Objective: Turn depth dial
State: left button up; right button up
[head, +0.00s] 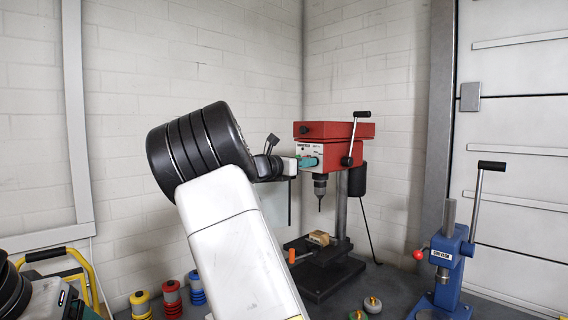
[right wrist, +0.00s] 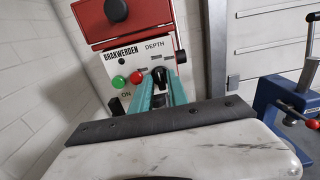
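The red drill press (head: 333,150) stands against the back corner, its chuck and bit pointing down. Its front panel (right wrist: 117,65) reads DEPTH above a black dial (right wrist: 160,76). My right gripper (head: 308,162) is at this panel, and its teal fingers (right wrist: 161,88) reach up to the dial, one on each side of it. Whether they touch the dial cannot be told. In the head view the dial is hidden by the gripper. Part of my left arm shows at the lower left, with a small teal piece of its gripper (head: 68,299); its fingertips cannot be made out.
Green (right wrist: 118,82) and red (right wrist: 136,77) buttons sit left of the dial. The press has a feed lever (head: 355,138). A blue arbor press (head: 449,262) stands right; several coloured spools (head: 172,298) stand left.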

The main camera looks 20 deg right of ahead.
jog(key=shift+w+d, duration=0.1)
jog(key=shift+d, duration=0.2)
grip_shut()
jog(key=shift+m, duration=0.3)
jog(key=m, duration=1.1)
jog(key=shift+f, duration=0.1)
jog(key=shift+m, duration=0.3)
